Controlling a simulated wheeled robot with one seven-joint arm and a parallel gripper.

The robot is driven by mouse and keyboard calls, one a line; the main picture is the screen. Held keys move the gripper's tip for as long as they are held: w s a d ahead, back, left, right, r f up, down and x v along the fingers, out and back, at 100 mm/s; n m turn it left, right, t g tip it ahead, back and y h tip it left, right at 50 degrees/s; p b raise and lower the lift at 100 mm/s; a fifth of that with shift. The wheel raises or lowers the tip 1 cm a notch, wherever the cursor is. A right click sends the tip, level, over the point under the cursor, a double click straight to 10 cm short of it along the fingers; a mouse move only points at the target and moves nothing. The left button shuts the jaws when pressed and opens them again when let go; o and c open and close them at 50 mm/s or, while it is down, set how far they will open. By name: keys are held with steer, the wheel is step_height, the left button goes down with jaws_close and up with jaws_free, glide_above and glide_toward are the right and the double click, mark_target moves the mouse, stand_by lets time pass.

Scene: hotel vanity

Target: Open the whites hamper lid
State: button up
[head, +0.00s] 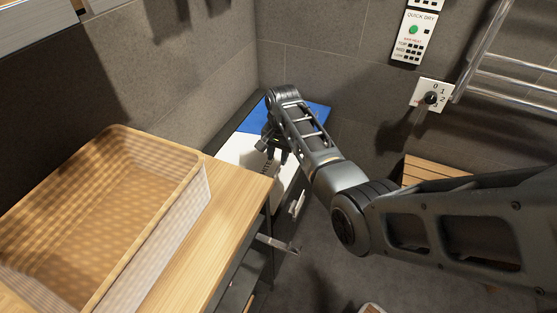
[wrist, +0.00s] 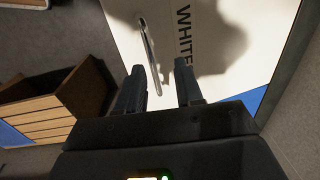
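The white lid (head: 236,150) of the whites hamper lies flat in the far corner, beside a blue lid (head: 316,114). In the wrist view the white lid (wrist: 262,20) carries dark lettering beginning "WHITE" and a metal bar handle (wrist: 149,50) near its left edge. My gripper (head: 275,157) is above the white lid, pointing down, and hides part of it. In the wrist view my gripper (wrist: 161,85) has its two dark fingers apart. The handle's near end shows between the fingertips, but I cannot tell whether it touches them. The lid looks closed.
A wooden counter with a woven basket (head: 182,182) stands at the left, close to the hamper. A drawer or door handle (head: 278,245) juts out below the counter. A slatted wooden box (head: 428,172), a wall dial (head: 431,97) and a towel rail (head: 510,75) are at the right.

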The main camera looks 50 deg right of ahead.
steer(key=shift+s+d+f, duration=0.1)
steer(key=shift+s+f, duration=0.15)
steer(key=shift+f, duration=0.45)
steer(key=shift+s, duration=0.1)
